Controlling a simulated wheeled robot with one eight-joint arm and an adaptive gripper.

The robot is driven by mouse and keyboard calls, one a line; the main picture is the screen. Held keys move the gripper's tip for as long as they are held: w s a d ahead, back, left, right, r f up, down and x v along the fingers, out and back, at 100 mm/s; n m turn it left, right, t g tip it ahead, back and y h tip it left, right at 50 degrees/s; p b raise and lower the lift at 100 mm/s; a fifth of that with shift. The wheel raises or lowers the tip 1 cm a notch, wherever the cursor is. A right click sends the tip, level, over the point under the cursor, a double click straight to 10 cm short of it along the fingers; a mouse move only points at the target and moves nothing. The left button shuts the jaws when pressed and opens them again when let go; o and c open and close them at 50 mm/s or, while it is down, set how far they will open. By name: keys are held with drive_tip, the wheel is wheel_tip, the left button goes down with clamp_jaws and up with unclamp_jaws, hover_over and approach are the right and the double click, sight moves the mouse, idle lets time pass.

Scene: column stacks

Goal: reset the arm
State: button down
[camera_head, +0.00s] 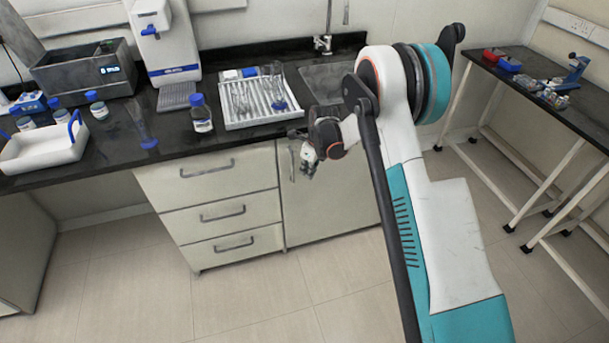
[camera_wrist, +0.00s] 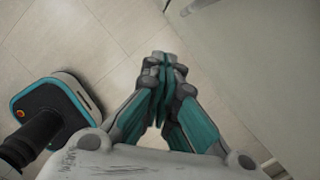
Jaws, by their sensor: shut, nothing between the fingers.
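My gripper (camera_head: 308,165) is in front of the counter's lower cabinet in the head view, below the counter top and left of my folded arm. In the wrist view my gripper (camera_wrist: 163,62) points over the tiled floor, its fingertips together with nothing between them. My arm fills the right middle of the head view, with white and teal links. It hides part of the cabinet and the counter's right end.
A black counter (camera_head: 170,140) holds a white tray (camera_head: 45,150), several blue-capped bottles, a white dispenser (camera_head: 165,40) and a glassware rack (camera_head: 255,100). A side table (camera_head: 540,85) stands at right. The floor (camera_head: 130,285) in front is clear.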

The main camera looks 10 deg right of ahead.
drive_tip(key=shift+s+d+r, duration=0.15)
drive_tip(key=shift+r, duration=0.5)
drive_tip(key=s+d+r+n+t, duration=0.15)
drive_tip(key=s+r+n, duration=0.25)
drive_tip(key=r, duration=0.5)
drive_tip(key=s+d+r+n, duration=0.25)
drive_tip(key=s+r, duration=0.25)
drive_tip(key=r, duration=0.4)
drive_tip(key=s+d+r+n+t, duration=0.1)
drive_tip(key=s+r+n, duration=0.35)
drive_tip(key=r, duration=0.35)
drive_tip(key=s+d+r+n+t+h, duration=0.1)
drive_tip(key=s+d+r+n, duration=0.1)
drive_tip(key=s+n, duration=0.5)
drive_tip(key=s+d+r+n+t+h, duration=0.1)
drive_tip(key=s+n, duration=0.7)
drive_tip(key=s, duration=1.1)
wheel_tip(320, 180, up, 2)
drive_tip(key=shift+d+r+t, duration=0.25)
drive_tip(key=shift+d+t, duration=0.4)
drive_tip(key=shift+d, duration=0.5)
drive_tip(key=shift+a, duration=0.15)
